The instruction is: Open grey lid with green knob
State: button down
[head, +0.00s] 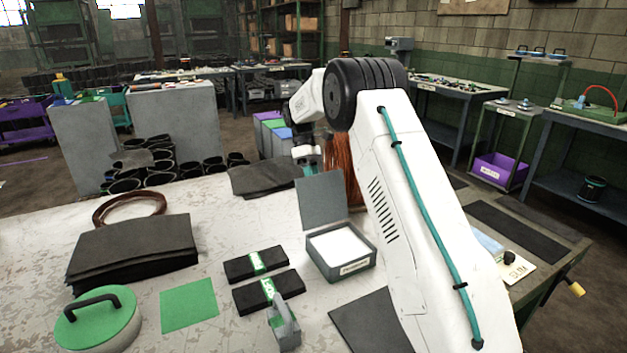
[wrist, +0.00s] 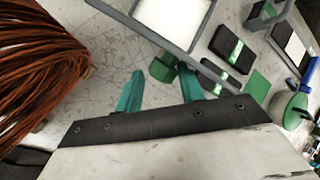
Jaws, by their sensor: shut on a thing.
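The grey lid (head: 322,200) stands raised, roughly upright, at the back edge of its grey box (head: 345,271), which is open and shows white contents. In the wrist view the lid (wrist: 150,36) is seen nearly edge-on, as a long grey strip beside the box's white inside. The green knob (wrist: 163,70) is on the lid's outer face, between the teal fingers of my gripper (wrist: 160,77). My gripper is shut on the knob. In the head view my gripper (head: 307,158) shows partly behind the lid's top edge, and the knob is hidden.
Two black packs with green bands (head: 255,264) lie left of the box, with a small grey caddy (head: 284,326) in front. A green round lid with a black handle (head: 97,318) is at front left. Copper-coloured strands (wrist: 38,60) hang close to my gripper.

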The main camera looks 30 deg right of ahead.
jog(key=shift+d+f, duration=0.3)
jog(key=shift+f, duration=0.2)
jog(key=c, duration=1.1)
grip_release()
jog(key=shift+w+f, duration=0.1)
jog(key=shift+w, duration=0.05)
jog(key=shift+c, duration=0.2)
jog(key=shift+d, duration=0.2)
jog(key=shift+w+a, duration=0.1)
jog(key=shift+a, duration=0.1)
jog(key=shift+w+a+r, duration=0.1)
jog(key=shift+r, duration=0.1)
jog(key=v, duration=0.7)
jog(key=shift+r, duration=0.35)
